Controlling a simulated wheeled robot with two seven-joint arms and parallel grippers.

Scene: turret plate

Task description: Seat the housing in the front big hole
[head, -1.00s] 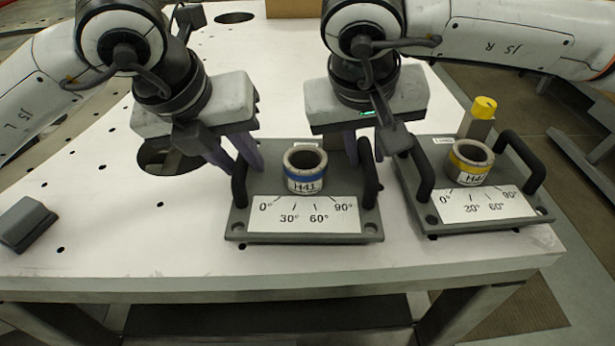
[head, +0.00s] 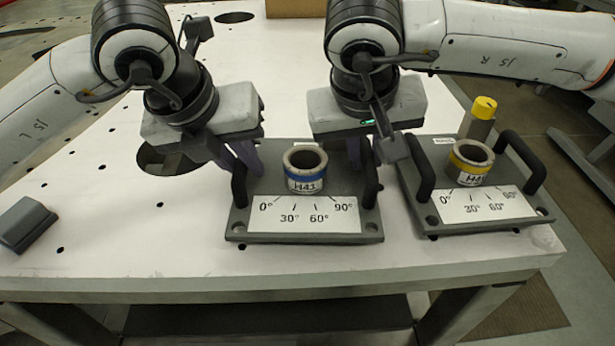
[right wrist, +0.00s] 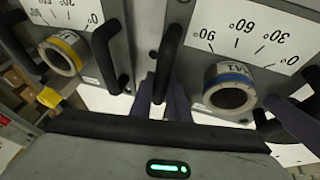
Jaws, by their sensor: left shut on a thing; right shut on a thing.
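The blue-banded housing marked H41 (head: 305,172) stands upright on a grey plate with a 0° to 90° scale (head: 303,215) and two black handles. The plate rests on the white table. My left gripper (head: 239,168) is shut on the plate's left handle (head: 239,186). My right gripper (head: 364,166) is shut on its right handle (head: 371,187); in the right wrist view its fingers (right wrist: 163,88) close around that handle (right wrist: 168,55). The front big hole (head: 165,160) lies left of the plate, partly hidden by my left gripper.
A second plate (head: 487,207) with a yellow-banded housing (head: 469,163) stands close at the right, near the table edge. A yellow-capped post (head: 483,112) is behind it. A grey block (head: 25,222) lies far left. Another big hole (head: 235,17) is at the back.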

